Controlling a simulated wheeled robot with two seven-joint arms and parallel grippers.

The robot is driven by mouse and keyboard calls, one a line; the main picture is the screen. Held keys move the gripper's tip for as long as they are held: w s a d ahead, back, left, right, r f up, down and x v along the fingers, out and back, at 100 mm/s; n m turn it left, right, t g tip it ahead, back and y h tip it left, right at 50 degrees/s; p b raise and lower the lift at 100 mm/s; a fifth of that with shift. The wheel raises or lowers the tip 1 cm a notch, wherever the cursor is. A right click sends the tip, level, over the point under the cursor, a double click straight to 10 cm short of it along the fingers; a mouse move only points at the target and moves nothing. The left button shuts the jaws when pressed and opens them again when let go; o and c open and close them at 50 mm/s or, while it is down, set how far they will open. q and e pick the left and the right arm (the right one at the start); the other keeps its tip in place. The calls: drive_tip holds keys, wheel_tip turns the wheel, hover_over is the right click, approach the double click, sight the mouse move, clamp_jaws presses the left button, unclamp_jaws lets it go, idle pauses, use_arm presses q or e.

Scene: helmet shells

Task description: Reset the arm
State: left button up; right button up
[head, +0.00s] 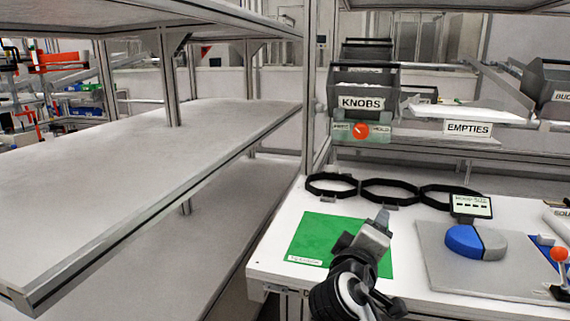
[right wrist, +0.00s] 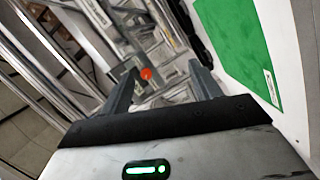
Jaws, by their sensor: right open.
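My right gripper (head: 378,222) is raised over the green mat (head: 312,232) at the front left of the white workbench. In the right wrist view its two fingers (right wrist: 165,78) are spread, with nothing held between them. The green mat (right wrist: 235,40) lies to the right of the fingers there. A blue-and-grey round shell (head: 463,241) rests on a grey plate (head: 440,275) to the right of my right gripper, apart from it. My left gripper is not in view.
Three black rings (head: 390,193) stand along the bench behind the mat. A small display (head: 471,206) and a red-knobbed lever (head: 559,256) are at the right. Bins labelled KNOBS (head: 362,103) and EMPTIES (head: 468,128) sit behind. An empty grey shelf (head: 130,165) fills the left.

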drive_tip(key=s+d+f+m+g+y, duration=0.2)
drive_tip(key=s+f+g, duration=0.1)
drive_tip(key=s+f, duration=0.4)
drive_tip(key=s+d+f+m+g+y, duration=0.25)
drive_tip(key=s+f, duration=0.35)
drive_tip(key=f, duration=0.4)
drive_tip(key=s+f+m+g+y, duration=0.1)
drive_tip(key=s+f+g+y, duration=0.15)
drive_tip(key=s, duration=0.75)
drive_tip(key=s+f+m+g+y, duration=0.1)
drive_tip(key=s+f+g, duration=0.2)
drive_tip(key=s, duration=0.6)
use_arm(q)
drive_tip(key=p, duration=0.1)
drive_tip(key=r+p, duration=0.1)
drive_tip(key=p, duration=0.3)
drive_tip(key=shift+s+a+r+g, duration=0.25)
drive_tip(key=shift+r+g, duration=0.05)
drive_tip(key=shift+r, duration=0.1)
use_arm(e)
drive_tip(key=w+a+r+t+y, duration=0.1)
drive_tip(key=w+a+t+y, duration=0.2)
drive_tip(key=w+a+t, duration=0.3)
drive_tip(key=shift+a+r+t+y, duration=0.2)
drive_tip(key=shift+a+t+y, duration=0.1)
drive_tip(key=shift+t, duration=0.1)
